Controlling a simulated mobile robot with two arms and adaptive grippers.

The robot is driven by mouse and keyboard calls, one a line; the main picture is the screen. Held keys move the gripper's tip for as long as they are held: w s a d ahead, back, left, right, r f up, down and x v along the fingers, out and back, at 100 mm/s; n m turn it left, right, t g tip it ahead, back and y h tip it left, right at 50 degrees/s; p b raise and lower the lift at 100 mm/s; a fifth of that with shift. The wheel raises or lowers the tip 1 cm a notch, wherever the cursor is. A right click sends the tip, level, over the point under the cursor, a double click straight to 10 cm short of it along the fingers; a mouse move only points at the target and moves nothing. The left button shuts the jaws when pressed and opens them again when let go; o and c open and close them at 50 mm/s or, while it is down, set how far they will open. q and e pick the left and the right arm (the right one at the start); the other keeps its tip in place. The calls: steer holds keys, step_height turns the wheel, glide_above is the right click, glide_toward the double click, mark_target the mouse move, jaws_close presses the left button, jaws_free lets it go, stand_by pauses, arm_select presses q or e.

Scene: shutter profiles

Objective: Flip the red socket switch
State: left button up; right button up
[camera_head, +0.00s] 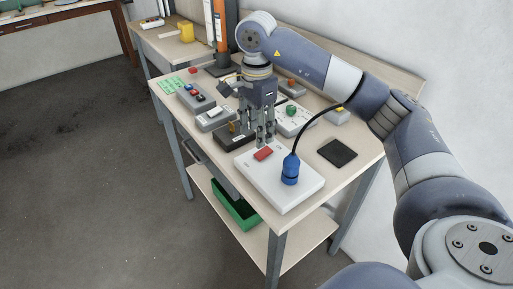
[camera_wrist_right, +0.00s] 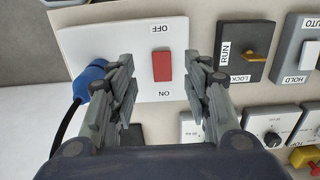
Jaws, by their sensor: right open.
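The red socket switch (camera_head: 263,154) is a red rocker on a white socket box (camera_head: 272,186) at the front of the table. In the right wrist view the red rocker (camera_wrist_right: 162,67) sits between the labels OFF and ON. A blue plug (camera_head: 290,169) with a black cable stands in the same box. My right gripper (camera_head: 265,140) is open and empty, close to the red rocker; the wrist view shows its fingers (camera_wrist_right: 160,95) spread to either side of it. I cannot tell whether they touch the box. My left gripper is not in view.
A dark RUN/LOCK switch box (camera_head: 236,136) stands beside the socket box. Several other control boxes, such as one with a green knob (camera_head: 291,111), fill the table behind. A dark square pad (camera_head: 337,152) lies at right. A green crate (camera_head: 236,208) is on the shelf below.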

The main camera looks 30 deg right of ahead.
mark_target(257, 157)
step_height(257, 157, down, 5)
steer(key=shift+w+d+f+p, duration=0.1)
steer(key=shift+d+f+p, duration=0.1)
steer(key=shift+p, duration=0.1)
step_height(257, 157, down, 2)
steer(key=shift+a, duration=0.15)
steer(key=shift+f, duration=0.15)
steer(key=shift+c, duration=1.1)
steer(key=c, duration=0.8)
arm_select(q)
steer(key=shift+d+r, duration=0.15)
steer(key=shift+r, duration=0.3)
arm_select(e)
steer(key=shift+c, duration=0.2)
